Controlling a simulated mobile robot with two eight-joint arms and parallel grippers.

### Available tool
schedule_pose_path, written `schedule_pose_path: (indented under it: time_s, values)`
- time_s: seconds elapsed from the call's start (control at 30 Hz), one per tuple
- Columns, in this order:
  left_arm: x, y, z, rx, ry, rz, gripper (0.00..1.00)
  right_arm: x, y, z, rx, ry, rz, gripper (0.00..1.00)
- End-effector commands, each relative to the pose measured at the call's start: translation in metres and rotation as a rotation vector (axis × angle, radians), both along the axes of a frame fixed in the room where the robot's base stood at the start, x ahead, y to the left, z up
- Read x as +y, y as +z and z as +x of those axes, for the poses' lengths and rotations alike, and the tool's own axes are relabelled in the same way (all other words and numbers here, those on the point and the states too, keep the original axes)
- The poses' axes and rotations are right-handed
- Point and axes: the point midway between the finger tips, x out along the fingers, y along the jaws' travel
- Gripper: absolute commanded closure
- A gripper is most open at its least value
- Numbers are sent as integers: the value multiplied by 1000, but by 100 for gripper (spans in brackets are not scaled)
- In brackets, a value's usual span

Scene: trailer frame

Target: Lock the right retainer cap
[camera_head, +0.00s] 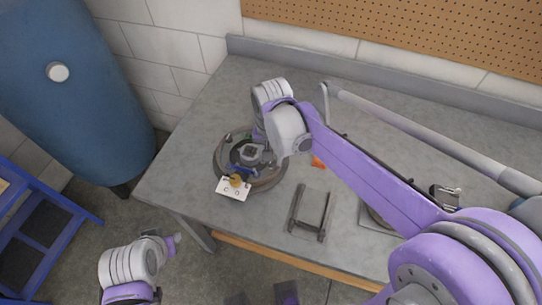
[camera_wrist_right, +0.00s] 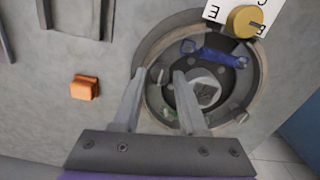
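A round brake-like assembly (camera_head: 270,180) with a dark rim lies on the grey bench; in the right wrist view its rim (camera_wrist_right: 255,85) surrounds a pale central hub (camera_wrist_right: 206,91). A blue bar (camera_wrist_right: 218,55) and a green part (camera_wrist_right: 170,113) are inside it, with several small round fittings near the rim. I cannot tell which fitting is the right retainer cap. My right gripper (camera_wrist_right: 160,73) is open over the assembly's left side, its fingers apart with nothing clearly held between them. My left gripper (camera_head: 172,239) is off the bench's front left; its fingers are too small to read.
A white lettered card (camera_head: 233,189) with a yellow knob (camera_head: 236,180) is at the assembly's front edge. An orange block (camera_wrist_right: 84,87) and a dark metal frame (camera_head: 311,212) are on the bench. A blue tank (camera_head: 75,100) stands left. Bench space left of the assembly is clear.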

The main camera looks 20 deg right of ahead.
Motion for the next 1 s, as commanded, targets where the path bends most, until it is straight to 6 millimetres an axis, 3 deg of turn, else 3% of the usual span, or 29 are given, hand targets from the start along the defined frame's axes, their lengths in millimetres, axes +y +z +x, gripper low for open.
schedule_pose_path:
  time_s: [0.1,0.47,1.0]
  values:
    - [0,0,0,0,0,0,68,0,0,0,0,0,0,40]
    - [0,1,0,0,0,0,68,0,6,0,1,1,0,40]
    - [0,10,3,-5,0,0,68,0,99,0,1,0,0,40]
